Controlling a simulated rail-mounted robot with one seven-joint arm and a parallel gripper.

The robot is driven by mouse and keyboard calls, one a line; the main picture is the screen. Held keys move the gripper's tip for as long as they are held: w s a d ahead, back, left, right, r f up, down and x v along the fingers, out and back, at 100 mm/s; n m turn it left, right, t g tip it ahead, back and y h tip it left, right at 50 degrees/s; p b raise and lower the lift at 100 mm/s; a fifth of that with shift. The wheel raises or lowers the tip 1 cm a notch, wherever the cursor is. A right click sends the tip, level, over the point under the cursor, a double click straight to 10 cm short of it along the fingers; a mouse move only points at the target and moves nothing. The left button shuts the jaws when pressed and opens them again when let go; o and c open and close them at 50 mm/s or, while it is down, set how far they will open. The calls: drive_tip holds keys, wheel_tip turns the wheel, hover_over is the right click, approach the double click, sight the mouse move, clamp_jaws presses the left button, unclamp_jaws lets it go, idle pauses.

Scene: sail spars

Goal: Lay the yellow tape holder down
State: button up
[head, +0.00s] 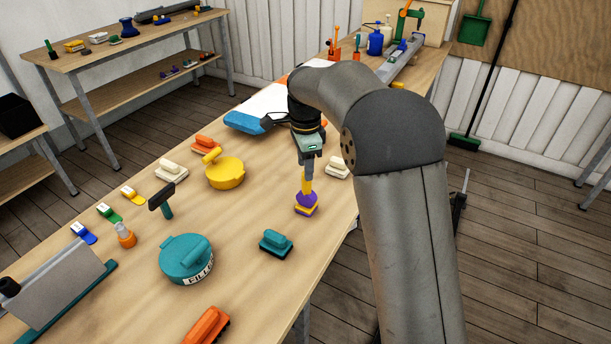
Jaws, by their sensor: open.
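A small yellow piece with a pale top (132,195), which looks like the yellow tape holder, rests on the left part of the workbench, at the end of a row with similar green (109,213) and blue (84,233) ones. My gripper (307,180) is open, pointing down over the right side of the bench, well apart from that row. Directly below it are a purple round piece (306,199) and a yellow-orange base (304,211). A narrow yellow part shows between the jaws and the purple piece; I cannot tell whether it touches the jaws.
A yellow round container (226,174), teal lidded pot (187,262), dark upright-handled tool (162,198) and orange-based bottle (125,236) stand on the bench (130,295). Teal (276,243) and orange (206,326) brushes lie nearer. Bare wood separates them.

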wheel_tip(320, 180, up, 7)
drive_tip(key=s+d+r+n, duration=0.1)
drive_tip(key=s+d+n, duration=0.3)
drive_tip(key=s+d, duration=0.35)
drive_tip(key=s+d+f+n, duration=0.3)
drive_tip(key=s, duration=0.5)
drive_tip(key=s+d+f+n, duration=0.3)
drive_tip(key=s+n, duration=0.1)
drive_tip(key=s, duration=0.5)
drive_tip(key=s+d+f+n, duration=0.3)
drive_tip(key=s, duration=0.6)
drive_tip(key=shift+s+d+f+n+t, duration=0.15)
drive_tip(key=shift+d+n+t, duration=0.15)
drive_tip(key=shift+n, duration=0.1)
